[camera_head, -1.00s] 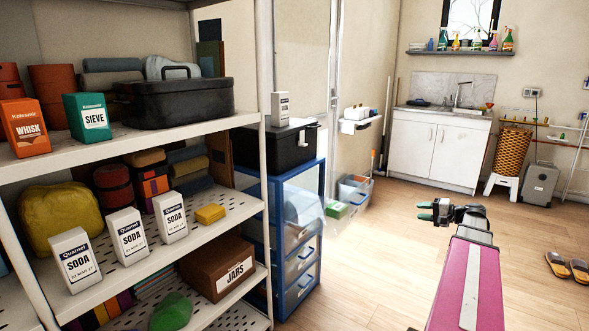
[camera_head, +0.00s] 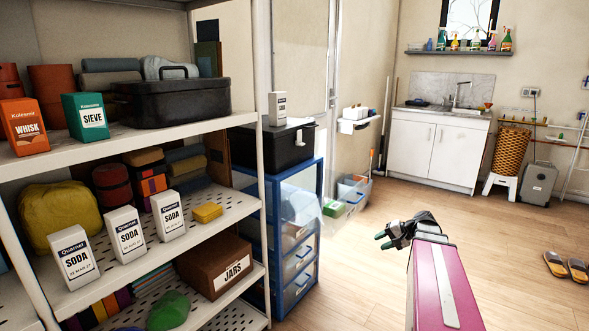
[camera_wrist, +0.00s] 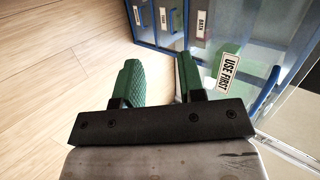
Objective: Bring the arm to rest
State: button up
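My arm with its pink and grey link reaches up from the bottom right of the head view. My gripper (camera_head: 381,240) is at its end, over open floor to the right of the blue drawer unit, and points left. In the wrist view my gripper (camera_wrist: 160,80) shows two green fingers spread apart with bare floor and part of the drawer unit seen between and beyond them. It is open and holds nothing.
The white shelf rack (camera_head: 262,100) with boxes stands at left. The blue drawer unit (camera_head: 318,240) stands beside it; its drawers also show in the wrist view, with a "USE FIRST" label (camera_wrist: 229,72). Wooden floor (camera_head: 510,250) is clear at right, apart from slippers (camera_head: 566,267).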

jog(key=s+a+f+n+g+h, duration=0.4)
jog(key=s+a+f+h, duration=0.5)
jog(key=s+a, duration=0.4)
jog(key=shift+a+f+n, duration=0.7)
jog(key=shift+a+f, duration=0.05)
jog(key=shift+f, duration=0.1)
